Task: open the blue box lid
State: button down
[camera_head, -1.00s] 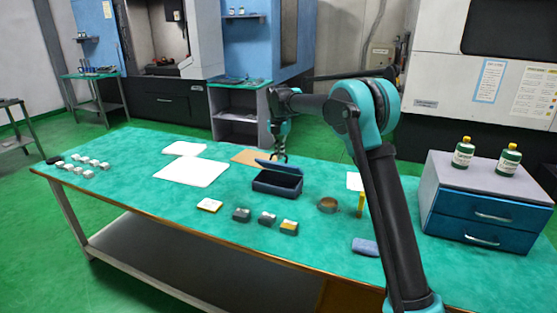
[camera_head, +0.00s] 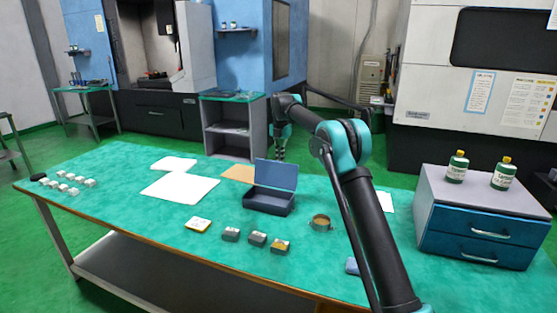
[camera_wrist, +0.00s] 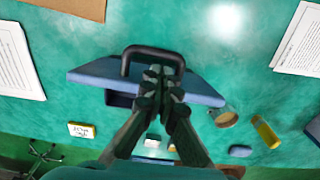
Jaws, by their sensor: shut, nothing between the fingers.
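The blue box (camera_head: 268,201) sits on the green table, and its lid (camera_head: 276,175) stands raised at the back edge, about upright. The box interior is open toward the front. My gripper (camera_head: 281,155) is just behind and above the lid's top edge in the head view, pointing down. In the wrist view, my gripper (camera_wrist: 168,78) is shut and empty, with the fingers over the lid (camera_wrist: 100,76) close to its dark handle (camera_wrist: 152,52). I cannot tell whether the fingers touch the lid. Most of the box is hidden under the gripper there.
Several small blocks (camera_head: 230,235) lie in front of the box. A brass-coloured ring (camera_head: 321,223) is to its right. White sheets (camera_head: 180,187) lie left. A blue drawer unit (camera_head: 480,236) with two bottles stands right.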

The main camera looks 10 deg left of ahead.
jog(key=shift+w+f, duration=0.1)
jog(key=shift+w, duration=0.25)
jog(key=shift+d, duration=0.1)
dwell(0.3)
